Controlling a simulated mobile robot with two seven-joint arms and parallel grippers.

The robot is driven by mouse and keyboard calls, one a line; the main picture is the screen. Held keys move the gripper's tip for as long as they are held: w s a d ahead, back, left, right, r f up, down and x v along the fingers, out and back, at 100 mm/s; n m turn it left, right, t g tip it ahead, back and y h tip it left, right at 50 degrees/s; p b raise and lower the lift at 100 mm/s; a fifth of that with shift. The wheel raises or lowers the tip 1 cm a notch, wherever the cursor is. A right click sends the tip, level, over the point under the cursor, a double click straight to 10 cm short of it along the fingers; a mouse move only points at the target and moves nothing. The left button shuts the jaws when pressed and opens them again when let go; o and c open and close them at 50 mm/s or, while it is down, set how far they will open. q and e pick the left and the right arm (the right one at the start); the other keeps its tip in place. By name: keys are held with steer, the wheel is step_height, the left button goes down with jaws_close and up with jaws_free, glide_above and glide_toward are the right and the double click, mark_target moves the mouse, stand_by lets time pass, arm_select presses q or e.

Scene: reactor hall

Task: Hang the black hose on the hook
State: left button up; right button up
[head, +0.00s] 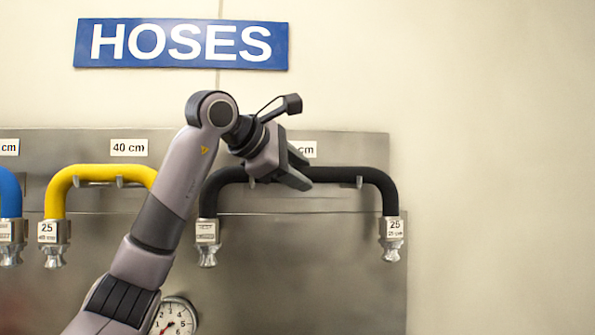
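The black hose (340,174) spans the steel wall panel at the right, its middle level and both ends bent down. Each end has a metal coupling, a left one (207,240) and a right one (392,238). Small hook prongs show at the hose's underside, one at the left (251,183) and one at the right (359,182). The hose appears to lie on them. My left gripper (298,171) is at the middle of the hose, its two fingers apart with the hose at them. Whether they grip it I cannot tell. My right gripper is out of view.
A yellow hose (98,172) and a blue hose (10,193) hang to the left. The steel panel (300,270) has labels above the hoses and a gauge (174,318) low down. A blue HOSES sign (181,44) is above. Bare wall lies to the right.

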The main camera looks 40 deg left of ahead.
arm_select(q)
steer(key=o, duration=0.4)
steer(key=shift+r, duration=0.1)
steer(key=shift+s+r+p, duration=1)
steer(key=shift+s+r, duration=2.05)
steer(key=shift+s, duration=0.3)
steer(key=s+d, duration=0.2)
steer(key=d, duration=0.1)
steer(key=s+d, duration=0.2)
steer(key=d, duration=0.1)
steer(key=s+d, duration=0.2)
steer(key=shift+s+d, duration=0.4)
